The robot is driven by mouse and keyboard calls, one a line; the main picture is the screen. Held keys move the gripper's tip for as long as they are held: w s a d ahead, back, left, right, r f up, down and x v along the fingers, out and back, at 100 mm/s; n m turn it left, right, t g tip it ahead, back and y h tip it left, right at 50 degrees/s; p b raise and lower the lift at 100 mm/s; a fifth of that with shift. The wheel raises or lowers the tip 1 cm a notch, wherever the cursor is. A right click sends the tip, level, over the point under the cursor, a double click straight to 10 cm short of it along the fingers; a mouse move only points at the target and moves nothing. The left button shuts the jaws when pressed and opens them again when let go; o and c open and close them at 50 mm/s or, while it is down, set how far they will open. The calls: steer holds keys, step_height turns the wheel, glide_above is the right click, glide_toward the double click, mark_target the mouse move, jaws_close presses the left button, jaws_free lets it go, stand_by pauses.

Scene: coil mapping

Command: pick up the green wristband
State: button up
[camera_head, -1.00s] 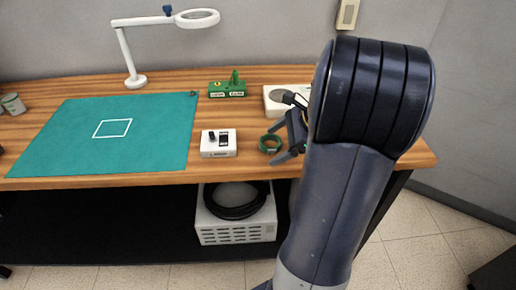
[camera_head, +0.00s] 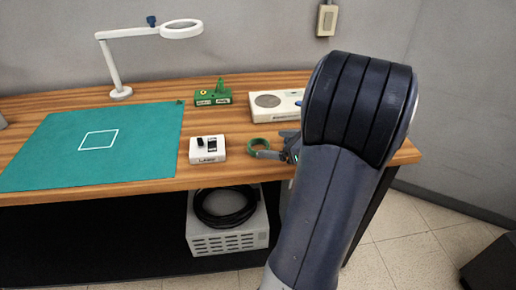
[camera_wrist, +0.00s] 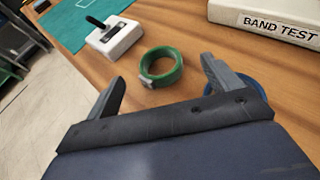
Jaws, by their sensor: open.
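The green wristband (camera_head: 258,144) lies on the wooden table to the right of a small white box. In the wrist view the green wristband (camera_wrist: 162,66) is a ring with a grey clasp on its near side. My gripper (camera_wrist: 160,78) is open, with one finger on each side of the picture and the wristband ahead between them. In the head view my gripper (camera_head: 268,148) is low at the table, its fingers close to the wristband's right side. My arm hides part of it there. A blue ring (camera_wrist: 252,88) lies partly behind the right finger in the wrist view.
A white box with a black switch (camera_head: 208,149) stands left of the wristband. A "BAND TEST" device (camera_wrist: 270,20) stands behind it. A green stand (camera_head: 213,95), a teal mat (camera_head: 60,160) and a magnifier lamp (camera_head: 117,70) are further left. The table's front edge is close.

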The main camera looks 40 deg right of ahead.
mark_target(251, 145)
steer(key=x, duration=0.5)
steer(key=shift+w+a+f+b, duration=0.15)
steer(key=shift+f+b, duration=0.15)
steer(key=shift+f, duration=0.2)
steer(key=shift+c, duration=0.2)
steer(key=c, duration=1)
